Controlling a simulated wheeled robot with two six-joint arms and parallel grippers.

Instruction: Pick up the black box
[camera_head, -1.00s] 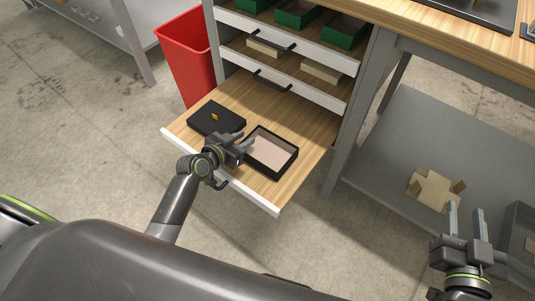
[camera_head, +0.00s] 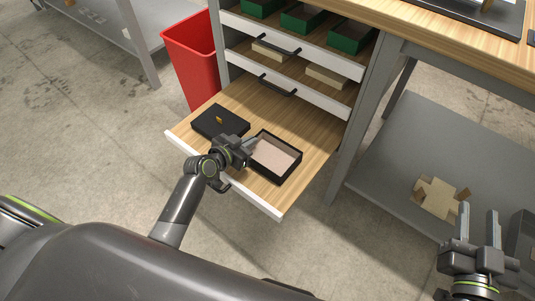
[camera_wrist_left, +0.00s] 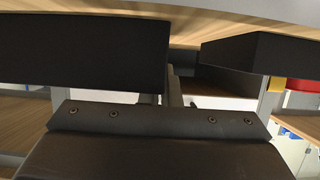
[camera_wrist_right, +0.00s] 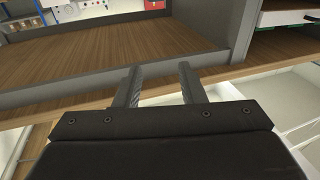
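The open black box (camera_head: 273,160) with a beige inside lies in the pulled-out bottom drawer. My left gripper (camera_head: 248,144) is at its upper-left side wall. In the left wrist view the box (camera_wrist_left: 80,55) fills the left side, with one finger close against its edge and the other partly hidden by it. The fingers stand close together and look shut on the wall. A flat black lid-like piece (camera_head: 220,122) with a yellow tab lies to the left of the box; it also shows in the left wrist view (camera_wrist_left: 262,52). My right gripper (camera_head: 478,225) is open and empty.
Drawers above hold green trays (camera_head: 302,18) and beige pieces (camera_head: 326,77). A red bin (camera_head: 190,52) stands left of the cabinet. A cardboard blank (camera_head: 437,197) lies on the grey lower shelf (camera_head: 385,160) near my right gripper.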

